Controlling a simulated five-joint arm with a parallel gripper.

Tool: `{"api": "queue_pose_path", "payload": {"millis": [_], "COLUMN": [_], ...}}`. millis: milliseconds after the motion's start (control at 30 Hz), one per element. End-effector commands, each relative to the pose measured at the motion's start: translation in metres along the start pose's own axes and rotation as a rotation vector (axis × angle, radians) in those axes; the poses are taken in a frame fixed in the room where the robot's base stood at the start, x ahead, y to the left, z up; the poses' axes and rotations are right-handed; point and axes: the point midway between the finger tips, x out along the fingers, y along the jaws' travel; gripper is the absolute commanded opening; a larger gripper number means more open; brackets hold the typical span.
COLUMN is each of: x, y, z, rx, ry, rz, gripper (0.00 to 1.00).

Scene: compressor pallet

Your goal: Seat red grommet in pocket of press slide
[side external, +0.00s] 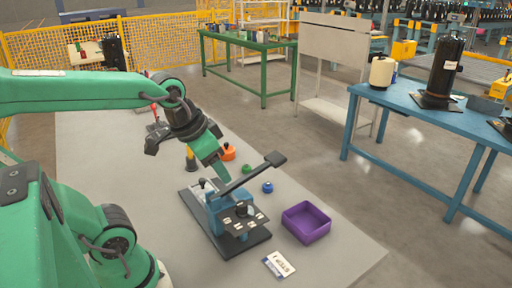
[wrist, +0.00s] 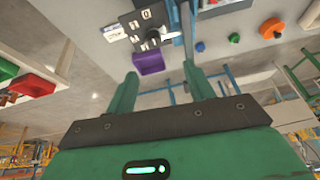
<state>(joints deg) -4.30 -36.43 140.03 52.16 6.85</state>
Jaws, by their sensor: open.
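The press (side external: 216,212) is blue on a dark base, with a long black lever (side external: 250,174) slanting up to the right. Its dark front plate (side external: 240,217) has white labels and a small dark cylinder; I cannot make out the slide's pocket. The press's dark plate also shows in the wrist view (wrist: 150,18). I cannot identify a red grommet for certain; an orange-red knobbed piece (side external: 228,152) lies behind the press and shows in the wrist view (wrist: 271,28). My gripper (side external: 217,166) points down above the press's rear, by the lever. Its fingers (wrist: 162,84) are apart with nothing visible between them.
A purple bin (side external: 306,222) and a white card (side external: 279,265) are near the front right. A yellow-and-black piece (side external: 190,157) stands behind the press.

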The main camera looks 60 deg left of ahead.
Motion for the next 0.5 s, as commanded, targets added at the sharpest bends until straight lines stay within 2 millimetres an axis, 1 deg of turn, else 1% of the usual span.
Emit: {"api": "queue_pose_path", "payload": {"millis": [33,200,500], "x": [-0.004,-0.009,-0.010], "y": [0.006,0.016,0.019], "z": [0.003,0.011,0.013], "rx": [-0.008,-0.043,-0.053], "ry": [0.024,0.063,0.070], "rz": [0.008,0.025,0.030], "gripper": [0.53,0.53,0.53]}}
